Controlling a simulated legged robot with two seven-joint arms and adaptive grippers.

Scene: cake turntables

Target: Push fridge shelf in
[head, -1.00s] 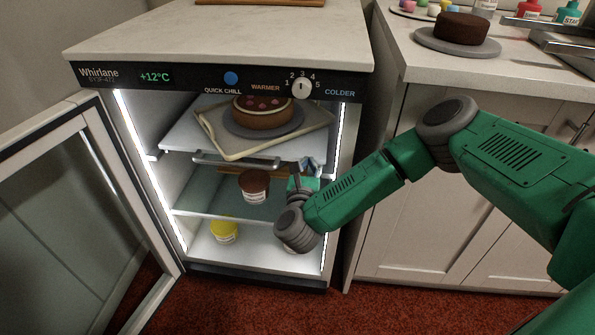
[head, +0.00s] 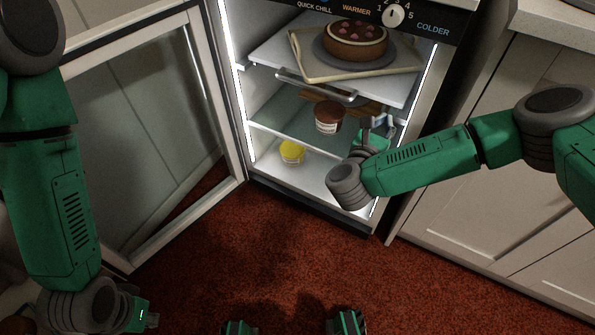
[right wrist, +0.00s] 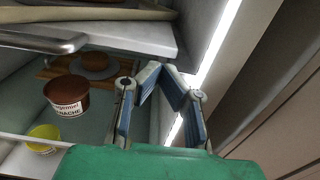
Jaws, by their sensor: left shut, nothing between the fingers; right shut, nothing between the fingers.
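The white upper fridge shelf (head: 399,88) carries a metal front handle (head: 315,88) and sits inside the open fridge. It also shows in the right wrist view (right wrist: 130,40), with the handle (right wrist: 45,40) at its left. A tray (head: 308,68) with a chocolate-sided cake (head: 356,38) rests on the shelf. My right gripper (head: 376,122) is shut and empty, just below and right of the handle's right end; its fingers (right wrist: 161,68) point into the fridge near the shelf's right corner. Contact with the shelf cannot be made out. My left gripper (head: 142,314) is low left, away from the fridge, its fingertips unclear.
The glass door (head: 150,110) stands open at left. A brown-lidded tub (head: 328,118) is on the glass shelf below; a yellow tub (head: 291,152) is on the fridge floor. The lit right wall (right wrist: 215,45) is close beside my right gripper. A cabinet (head: 480,170) stands at right.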

